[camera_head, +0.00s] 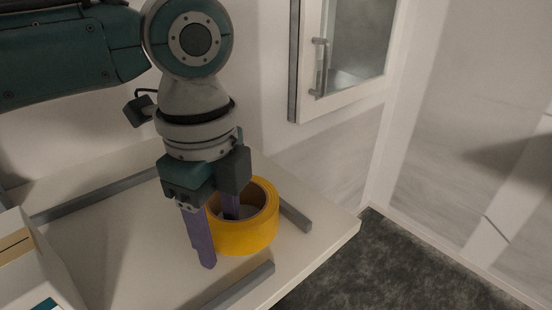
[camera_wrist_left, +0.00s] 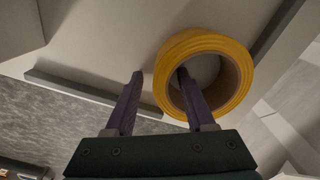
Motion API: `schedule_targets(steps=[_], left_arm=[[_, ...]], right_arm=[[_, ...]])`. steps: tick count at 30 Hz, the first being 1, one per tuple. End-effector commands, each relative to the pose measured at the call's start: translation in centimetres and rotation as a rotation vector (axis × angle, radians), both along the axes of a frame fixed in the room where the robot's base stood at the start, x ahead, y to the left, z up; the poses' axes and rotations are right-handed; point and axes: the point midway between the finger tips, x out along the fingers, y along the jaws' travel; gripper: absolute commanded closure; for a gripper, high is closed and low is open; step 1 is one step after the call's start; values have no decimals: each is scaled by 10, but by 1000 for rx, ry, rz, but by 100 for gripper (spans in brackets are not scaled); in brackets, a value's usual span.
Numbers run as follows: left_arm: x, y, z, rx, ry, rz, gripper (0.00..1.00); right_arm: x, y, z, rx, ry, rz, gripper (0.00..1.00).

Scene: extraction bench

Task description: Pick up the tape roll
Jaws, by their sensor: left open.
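The tape roll (camera_head: 252,234) is yellow-orange and lies flat on the white bench top near its right corner, its hole facing up. It also shows in the left wrist view (camera_wrist_left: 238,62). My left gripper (camera_head: 222,240) points down at the roll, open, with purple fingers. One finger is inside the roll's hole and the other is outside, to the left of the roll, so the roll's wall lies between them. In the left wrist view the fingers (camera_wrist_left: 160,72) stand apart with a gap between the outer finger and the roll. My right gripper is not in view.
The white bench top (camera_head: 110,235) has grey raised strips (camera_head: 240,287) near its edges. A white box with tan tape (camera_head: 22,262) stands at the left. A cabinet door with a handle (camera_head: 319,68) is behind. Dark floor (camera_head: 370,265) lies beyond the bench's right edge.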

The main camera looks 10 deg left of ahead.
Motion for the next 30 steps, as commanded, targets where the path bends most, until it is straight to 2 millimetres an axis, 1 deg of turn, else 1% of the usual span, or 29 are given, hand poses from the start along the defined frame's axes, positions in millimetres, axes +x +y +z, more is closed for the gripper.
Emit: schedule_targets(steps=[2, 5, 15, 17, 30], left_arm=[[0, 0, 0, 0, 0, 0, 45], [0, 0, 0, 0, 0, 0, 56], [0, 0, 1, 0, 0, 0, 94], [0, 0, 1, 0, 0, 0, 100], [0, 0, 1, 0, -1, 0, 100]], right_arm=[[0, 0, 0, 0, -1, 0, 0], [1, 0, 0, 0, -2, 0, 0], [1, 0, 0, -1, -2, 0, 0], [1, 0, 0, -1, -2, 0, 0], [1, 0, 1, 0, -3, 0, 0]])
